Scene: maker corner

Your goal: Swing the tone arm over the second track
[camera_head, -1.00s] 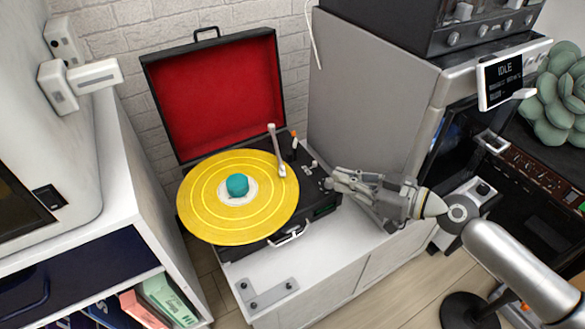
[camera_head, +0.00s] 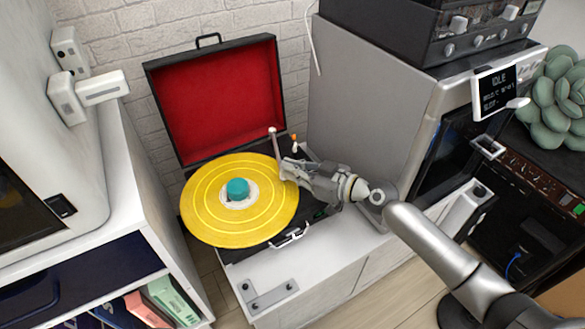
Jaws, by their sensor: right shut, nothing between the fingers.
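A suitcase record player (camera_head: 266,243) stands open on a white cabinet, its red-lined lid (camera_head: 219,100) raised at the back. A yellow record (camera_head: 215,222) with ring-shaped track gaps and a teal centre piece (camera_head: 238,188) lies on it. The pale tone arm (camera_head: 275,146) runs from the back right toward the record's right edge; its front end is hidden behind my gripper. My right gripper (camera_head: 284,169) is shut and empty, its fingertips at the record's right edge, close beside the tone arm. I cannot tell whether they touch. My left gripper is not in view.
A tall grey machine (camera_head: 368,100) with an IDLE screen (camera_head: 497,91) stands close on the right. A white shelf unit (camera_head: 130,190) is on the left. A grey bracket plate (camera_head: 268,294) lies on the cabinet's front. The cabinet top around it is clear.

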